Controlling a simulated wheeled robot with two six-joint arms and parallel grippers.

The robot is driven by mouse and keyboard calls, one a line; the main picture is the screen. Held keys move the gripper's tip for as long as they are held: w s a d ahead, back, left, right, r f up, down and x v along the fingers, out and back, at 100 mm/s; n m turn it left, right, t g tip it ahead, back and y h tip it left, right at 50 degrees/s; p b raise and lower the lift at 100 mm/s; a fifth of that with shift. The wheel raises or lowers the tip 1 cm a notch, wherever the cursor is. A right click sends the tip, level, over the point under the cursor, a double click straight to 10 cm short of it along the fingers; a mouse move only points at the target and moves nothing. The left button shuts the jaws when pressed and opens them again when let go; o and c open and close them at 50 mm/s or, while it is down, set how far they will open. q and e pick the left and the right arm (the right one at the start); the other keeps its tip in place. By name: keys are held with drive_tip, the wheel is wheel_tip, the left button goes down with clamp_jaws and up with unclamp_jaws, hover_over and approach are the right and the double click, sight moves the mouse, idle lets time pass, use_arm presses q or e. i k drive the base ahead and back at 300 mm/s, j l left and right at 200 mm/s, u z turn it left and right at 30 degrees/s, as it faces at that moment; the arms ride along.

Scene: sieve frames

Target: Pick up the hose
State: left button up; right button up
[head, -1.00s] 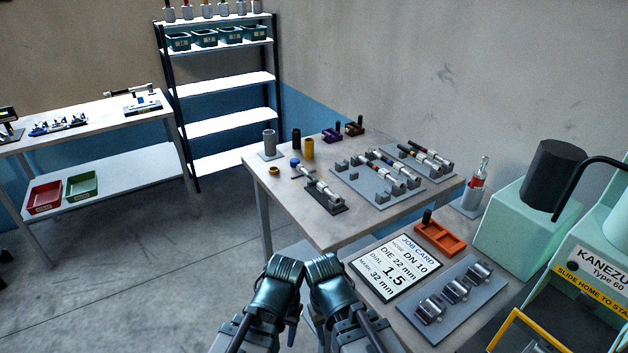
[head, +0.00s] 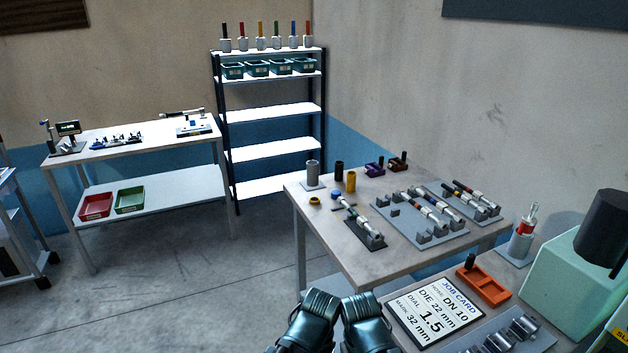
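Several short hose-like pieces with pale and dark sections and coloured bands lie on grey racks on the middle table; I cannot tell which is the task's hose. One piece (head: 366,228) lies on a small dark stand at the near left. Others lie on a larger grey rack (head: 395,225) and on another rack (head: 482,205) behind it to the right. My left gripper (head: 311,318) and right gripper (head: 367,320) are side by side at the bottom edge, in front of the table and away from the pieces. Their fingers cannot be made out.
The table (head: 330,222) also carries a grey cup (head: 313,173) and small cylinders. At right are a job card (head: 435,312), an orange tray (head: 484,286), a bottle (head: 522,240) and a green machine (head: 570,285). Shelves (head: 270,150) stand behind. The floor (head: 170,295) at left is clear.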

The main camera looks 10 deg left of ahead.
sight(362, 221)
drive_tip(key=i+j+u, duration=0.1)
drive_tip(key=i+j, duration=0.25)
drive_tip(key=j, duration=0.2)
drive_tip(key=i+j, duration=0.35)
drive_tip(key=j, duration=0.15)
drive_tip(key=i+j+u, duration=0.15)
drive_tip(key=i+j, duration=0.2)
drive_tip(key=j, duration=0.15)
